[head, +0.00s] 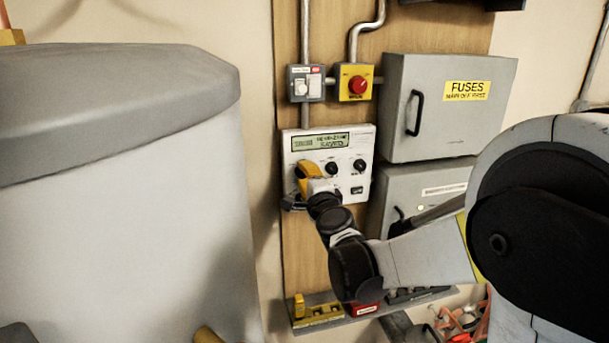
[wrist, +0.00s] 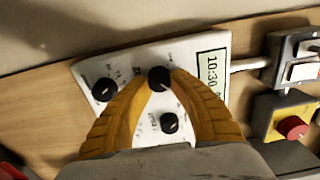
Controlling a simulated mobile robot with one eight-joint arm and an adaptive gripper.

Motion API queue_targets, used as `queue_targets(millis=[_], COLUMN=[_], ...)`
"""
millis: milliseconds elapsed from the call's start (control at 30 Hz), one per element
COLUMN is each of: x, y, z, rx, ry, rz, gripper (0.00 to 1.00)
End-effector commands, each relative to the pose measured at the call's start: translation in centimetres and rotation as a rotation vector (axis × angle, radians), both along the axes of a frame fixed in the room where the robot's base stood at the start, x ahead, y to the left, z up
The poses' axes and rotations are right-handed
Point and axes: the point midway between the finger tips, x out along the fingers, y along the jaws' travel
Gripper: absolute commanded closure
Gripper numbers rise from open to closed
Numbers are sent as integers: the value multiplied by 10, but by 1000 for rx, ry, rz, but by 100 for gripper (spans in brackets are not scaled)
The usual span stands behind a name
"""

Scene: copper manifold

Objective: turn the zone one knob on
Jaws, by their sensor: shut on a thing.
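The white control panel (head: 345,143) with a lit display (head: 334,142) is mounted on the wooden board. My gripper (head: 304,178) is at the panel's left side, below the display. In the wrist view its yellow fingers close around a black knob (wrist: 158,78), the upper-left one as the panel hangs. A short white mark shows on the knob's face. In the head view my gripper hides this knob. Its label is too small to read, so I cannot confirm it is zone one. Another black knob (wrist: 170,123) lies between the fingers, nearer the palm, apart from them.
A further black knob (wrist: 103,89) is close to the left finger in the wrist view. Above the panel are a grey switch box (head: 304,84) and a red knob on a yellow box (head: 356,86). A grey fuse cabinet (head: 445,125) stands right, a large grey tank (head: 120,200) left.

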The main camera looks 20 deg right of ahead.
Motion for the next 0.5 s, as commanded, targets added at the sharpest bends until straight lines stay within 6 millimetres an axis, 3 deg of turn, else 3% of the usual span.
queue_targets(millis=[133, 167, 233, 500], x=[1, 1, 1, 0], y=[0, 0, 0, 0], z=[1, 1, 1, 0], rx=[0, 0, 0, -1], ry=[0, 0, 0, 0], rz=[-1, -1, -1, 0], gripper=[100, 72, 51, 50])
